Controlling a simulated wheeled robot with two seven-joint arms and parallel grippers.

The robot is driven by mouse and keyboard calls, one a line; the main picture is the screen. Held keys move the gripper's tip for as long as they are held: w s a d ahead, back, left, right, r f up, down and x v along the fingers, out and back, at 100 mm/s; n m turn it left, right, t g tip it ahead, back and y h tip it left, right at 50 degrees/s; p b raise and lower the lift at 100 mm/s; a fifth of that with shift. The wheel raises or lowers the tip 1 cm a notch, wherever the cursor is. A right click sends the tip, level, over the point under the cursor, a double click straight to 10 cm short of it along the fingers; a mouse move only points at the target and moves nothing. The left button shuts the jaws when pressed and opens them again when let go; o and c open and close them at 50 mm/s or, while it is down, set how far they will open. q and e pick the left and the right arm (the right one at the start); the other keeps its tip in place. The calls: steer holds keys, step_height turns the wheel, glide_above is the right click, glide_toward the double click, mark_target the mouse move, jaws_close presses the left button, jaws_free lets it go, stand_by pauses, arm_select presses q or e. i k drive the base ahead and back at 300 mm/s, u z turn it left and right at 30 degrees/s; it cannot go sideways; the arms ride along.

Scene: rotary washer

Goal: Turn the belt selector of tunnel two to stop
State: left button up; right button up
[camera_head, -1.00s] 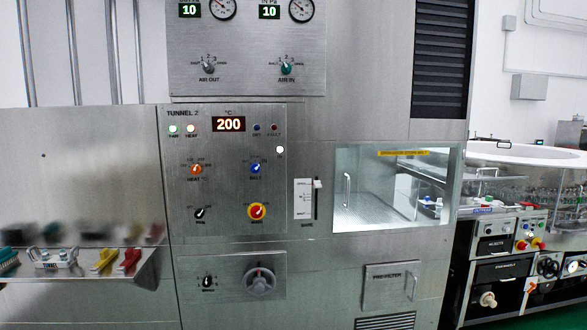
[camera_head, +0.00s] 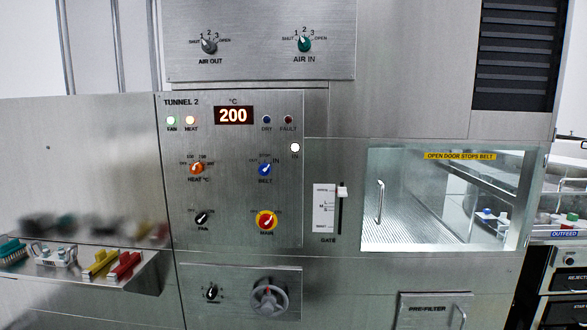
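The tunnel two panel (camera_head: 230,205) faces me, with a "TUNNEL 2" label and a display reading 200. The belt selector (camera_head: 265,170) is a blue knob with a pale pointer, right of the orange heat knob (camera_head: 197,168). Its marks read OUT at left, STOP at top and IN at right. The pointer appears tilted to the upper right, toward IN. A white lamp (camera_head: 295,147) marked IN is lit to its upper right. Neither gripper is in view.
Below the belt knob is the red and yellow main switch (camera_head: 266,221), with a black fan knob (camera_head: 202,219) to its left. The gate slider (camera_head: 342,192) and a glass door (camera_head: 440,200) are at right. A shelf with brushes (camera_head: 90,265) juts out at lower left.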

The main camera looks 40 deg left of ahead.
mark_target(264, 170)
steer(key=u, duration=0.55)
steer(key=i, duration=0.95)
steer(key=u, duration=0.85)
